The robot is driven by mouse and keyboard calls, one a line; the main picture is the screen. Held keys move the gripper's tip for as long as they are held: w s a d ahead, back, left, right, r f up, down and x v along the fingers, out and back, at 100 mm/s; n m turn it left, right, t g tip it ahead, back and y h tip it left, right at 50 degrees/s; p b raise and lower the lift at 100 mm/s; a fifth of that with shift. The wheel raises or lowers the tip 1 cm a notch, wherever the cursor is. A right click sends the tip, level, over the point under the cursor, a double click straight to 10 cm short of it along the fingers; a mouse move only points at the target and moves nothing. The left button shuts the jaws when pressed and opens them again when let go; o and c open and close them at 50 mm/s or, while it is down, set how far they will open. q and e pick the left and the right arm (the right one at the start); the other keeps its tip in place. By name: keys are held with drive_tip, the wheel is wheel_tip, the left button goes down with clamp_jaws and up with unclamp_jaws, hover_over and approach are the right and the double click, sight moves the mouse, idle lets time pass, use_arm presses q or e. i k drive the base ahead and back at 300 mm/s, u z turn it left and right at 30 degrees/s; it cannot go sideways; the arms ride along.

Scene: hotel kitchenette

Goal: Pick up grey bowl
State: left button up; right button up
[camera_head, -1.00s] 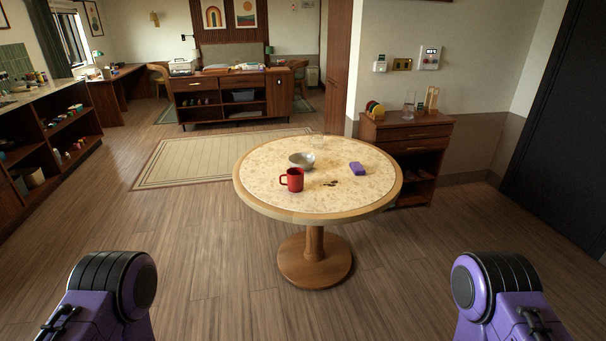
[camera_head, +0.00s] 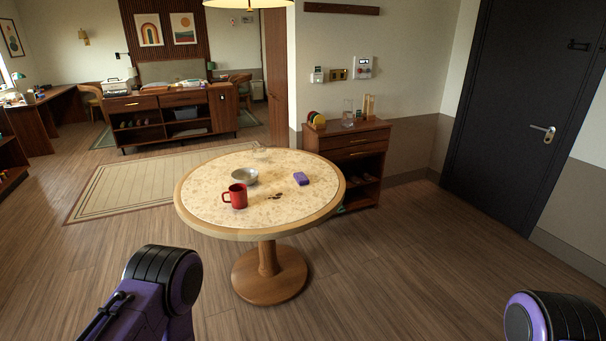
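The grey bowl (camera_head: 245,177) stands upright on the round table (camera_head: 200,211), a little left of the middle of its top. A red mug (camera_head: 236,197) stands just in front of the bowl and overlaps its lower edge in the picture. Only purple and black upper links of my two arms show, at the lower left and the lower right corner. Both grippers are out of view, and nothing of mine is near the bowl.
A faint clear glass (camera_head: 261,152) stands behind the bowl. A wooden cabinet (camera_head: 352,140) stands behind the table at right. Open floor (camera_head: 420,260) lies in front and right.

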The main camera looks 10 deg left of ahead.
sight(248, 176)
drive_tip(key=z, duration=0.55)
drive_tip(key=i, duration=1.7)
drive_tip(key=u, duration=0.45)
